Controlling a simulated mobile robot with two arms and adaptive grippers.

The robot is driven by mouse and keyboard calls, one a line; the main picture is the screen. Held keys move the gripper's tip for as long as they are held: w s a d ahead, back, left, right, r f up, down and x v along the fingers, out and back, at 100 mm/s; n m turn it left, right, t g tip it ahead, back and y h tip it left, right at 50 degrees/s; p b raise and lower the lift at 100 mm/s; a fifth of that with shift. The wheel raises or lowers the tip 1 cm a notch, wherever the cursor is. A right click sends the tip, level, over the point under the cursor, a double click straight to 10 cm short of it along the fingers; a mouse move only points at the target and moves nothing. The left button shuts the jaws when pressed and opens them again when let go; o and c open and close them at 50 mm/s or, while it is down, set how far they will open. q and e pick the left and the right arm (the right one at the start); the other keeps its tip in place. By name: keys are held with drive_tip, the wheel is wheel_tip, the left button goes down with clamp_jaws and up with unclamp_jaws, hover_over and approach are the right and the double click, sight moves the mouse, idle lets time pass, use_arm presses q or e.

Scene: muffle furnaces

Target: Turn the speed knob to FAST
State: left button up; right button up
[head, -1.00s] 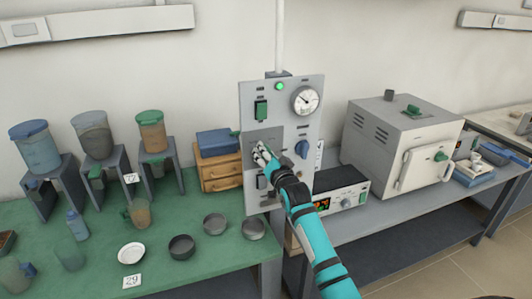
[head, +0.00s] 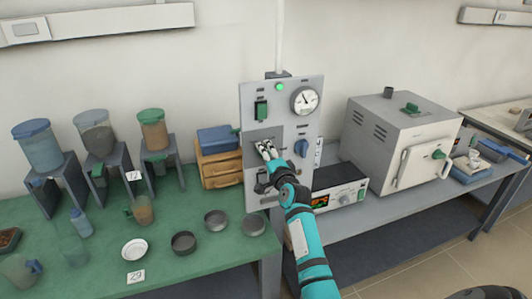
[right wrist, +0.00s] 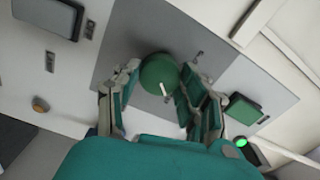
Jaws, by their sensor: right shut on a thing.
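The grey control panel (head: 312,172) stands at the back edge of the green bench. In the right wrist view a round green knob (right wrist: 158,74) with a white pointer mark sits on a darker grey plate (right wrist: 125,35). My right gripper (head: 265,149) reaches the panel's left-middle part and hides this knob in the head view. In the right wrist view the fingers of my right gripper (right wrist: 161,80) are around the knob, one on each side, shut on it. No FAST marking is legible. My left gripper is out of view.
A white furnace (head: 400,140) stands on the right. Several dishes and hoppers are on the green bench (head: 205,265).

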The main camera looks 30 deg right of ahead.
idle(0.3)
drive_tip(key=o, duration=1.2)
drive_tip(key=shift+d, duration=0.1)
drive_tip(key=v, duration=1.2)
